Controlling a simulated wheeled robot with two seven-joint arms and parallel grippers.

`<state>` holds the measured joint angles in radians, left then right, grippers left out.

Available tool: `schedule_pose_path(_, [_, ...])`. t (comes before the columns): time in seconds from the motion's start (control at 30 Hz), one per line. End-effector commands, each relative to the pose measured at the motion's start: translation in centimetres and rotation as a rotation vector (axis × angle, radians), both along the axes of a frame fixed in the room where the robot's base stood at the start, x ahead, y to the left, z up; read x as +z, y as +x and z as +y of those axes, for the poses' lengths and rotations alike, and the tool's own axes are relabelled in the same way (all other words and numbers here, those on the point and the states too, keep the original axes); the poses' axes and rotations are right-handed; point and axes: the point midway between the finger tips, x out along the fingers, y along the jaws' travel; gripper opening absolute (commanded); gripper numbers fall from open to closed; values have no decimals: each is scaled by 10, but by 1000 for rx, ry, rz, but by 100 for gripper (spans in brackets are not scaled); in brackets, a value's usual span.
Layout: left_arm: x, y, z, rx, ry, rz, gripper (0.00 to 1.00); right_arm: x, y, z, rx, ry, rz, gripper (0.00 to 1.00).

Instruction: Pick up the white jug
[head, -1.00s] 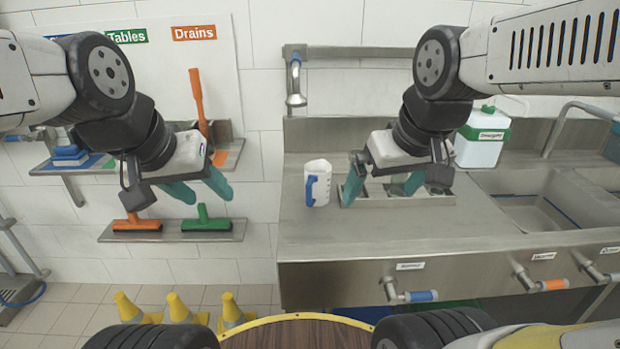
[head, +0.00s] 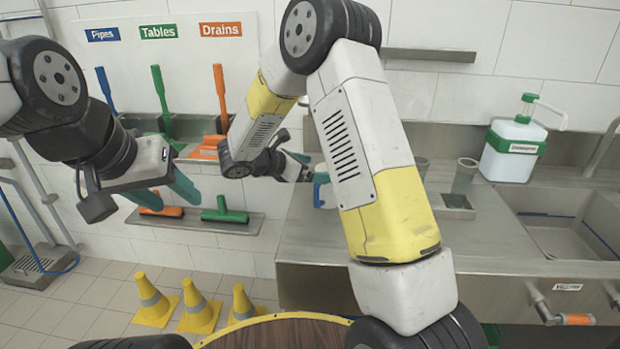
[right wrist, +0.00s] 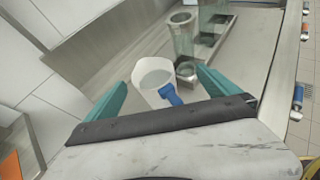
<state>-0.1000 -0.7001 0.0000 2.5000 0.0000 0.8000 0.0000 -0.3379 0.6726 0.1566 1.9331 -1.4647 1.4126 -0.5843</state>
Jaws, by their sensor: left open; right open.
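The white jug (right wrist: 154,78) with a blue handle (right wrist: 171,94) stands on the steel counter in the right wrist view. In the head view only part of the jug (head: 325,190) shows, mostly hidden behind my right arm. My right gripper (right wrist: 157,88) is open, with its teal fingers on either side of the jug in the picture; I cannot tell whether they touch it. In the head view its fingers (head: 305,160) are partly hidden. My left gripper (head: 168,192) is open and empty in front of the wall, left of the counter.
Clear containers (right wrist: 182,38) stand just past the jug on the counter (right wrist: 240,60). A white canister with a green label (head: 513,145) stands at the back right beside the sink (head: 565,235). Brushes hang on the wall at left. Yellow cones (head: 198,308) stand on the floor.

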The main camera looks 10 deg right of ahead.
Motion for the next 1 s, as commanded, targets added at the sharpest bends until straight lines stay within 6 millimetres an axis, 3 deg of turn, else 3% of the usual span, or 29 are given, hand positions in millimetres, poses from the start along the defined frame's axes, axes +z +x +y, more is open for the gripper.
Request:
schedule_pose_path(0.17, [0,0,0,0,0,0,50,-11,13,7,51,-53,17,100])
schedule_pose_path(0.7, [0,0,0,0,0,0,50,-39,40,-49,50,-50,16,100])
schedule_pose_path(1.0, [0,0,0,0,0,0,50,-40,43,-53,52,-50,14,100])
